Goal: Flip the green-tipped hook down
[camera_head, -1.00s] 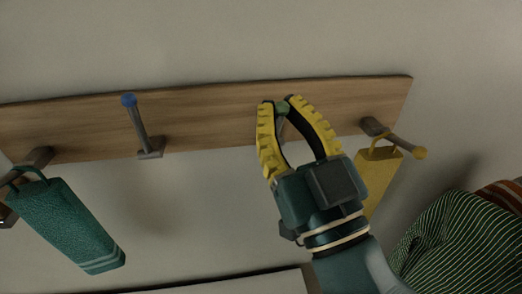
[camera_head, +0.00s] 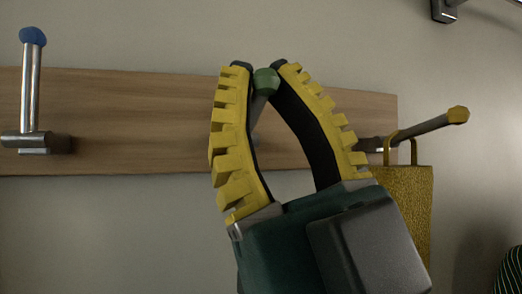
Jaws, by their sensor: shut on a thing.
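The green-tipped hook (camera_head: 265,82) is on the wooden wall board (camera_head: 130,115), with its metal shaft angled upward and its green tip at the top. My gripper (camera_head: 262,74) has its two yellow-ridged fingers on either side of the green tip and is shut on it. The shaft shows between the curved fingers. The hook's base is partly hidden behind the left finger.
A blue-tipped hook (camera_head: 31,85) stands upright at the left. A striped cloth (camera_head: 510,272) is at the lower right corner.

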